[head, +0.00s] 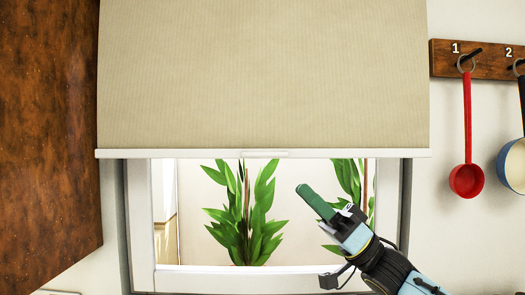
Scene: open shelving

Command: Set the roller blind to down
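The beige roller blind (262,75) hangs over the upper part of the window. Its white bottom bar (200,154) is level and has a small raised pull tab (265,154) near the middle. Below the bar the window is uncovered. My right gripper (304,190) comes in from the lower right, in front of the open part of the window. Its green finger points up and left, below and right of the tab, and does not appear to touch the bar. I cannot tell whether it is open or shut. My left gripper is out of view.
A brown wooden panel (45,140) stands at the left. A wall rack (490,60) at the right carries a red ladle (467,130) and a blue-and-white pan (514,165). Green plants (245,215) show behind the white window frame (250,280).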

